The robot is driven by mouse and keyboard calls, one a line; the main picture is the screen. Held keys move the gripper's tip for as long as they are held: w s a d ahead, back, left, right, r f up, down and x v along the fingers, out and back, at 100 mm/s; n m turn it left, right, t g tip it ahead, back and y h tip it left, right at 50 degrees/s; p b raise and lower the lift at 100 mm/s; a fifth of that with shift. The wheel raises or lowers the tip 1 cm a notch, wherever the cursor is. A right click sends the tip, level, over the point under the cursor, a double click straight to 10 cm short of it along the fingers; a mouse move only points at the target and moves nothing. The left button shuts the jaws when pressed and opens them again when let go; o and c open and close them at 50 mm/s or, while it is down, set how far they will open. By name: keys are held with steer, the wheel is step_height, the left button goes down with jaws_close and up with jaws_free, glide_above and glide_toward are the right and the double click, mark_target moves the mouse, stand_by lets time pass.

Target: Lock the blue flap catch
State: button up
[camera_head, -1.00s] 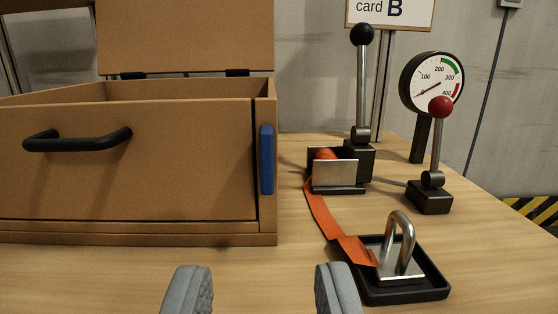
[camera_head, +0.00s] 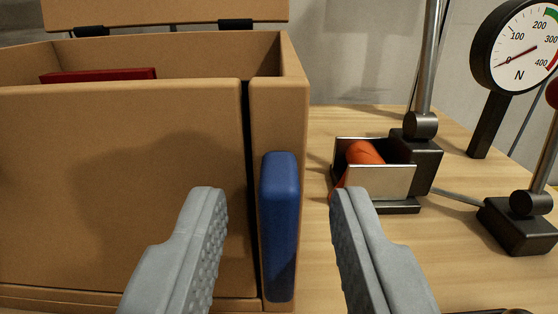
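The blue flap catch (camera_head: 280,228) is an upright blue bar on the right post of the brown box's front. It stands vertical, beside the dark gap at the right edge of the front flap (camera_head: 120,190). My gripper (camera_head: 275,195) is open, with one grey finger to the left of the catch and the other to its right. The fingers look apart from the catch, with nothing between them touching it visibly. How far the catch is beyond the fingertips is hard to tell.
The box's lid (camera_head: 165,12) is raised at the back, and a dark red object (camera_head: 98,75) lies inside. To the right stand a metal bracket (camera_head: 374,182) with an orange roll (camera_head: 362,155), a lever base (camera_head: 415,155), a gauge (camera_head: 515,47) and another lever base (camera_head: 520,222).

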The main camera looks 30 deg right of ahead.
steer(key=shift+w+d, duration=0.3)
steer(key=shift+w, duration=0.15)
jaws_close()
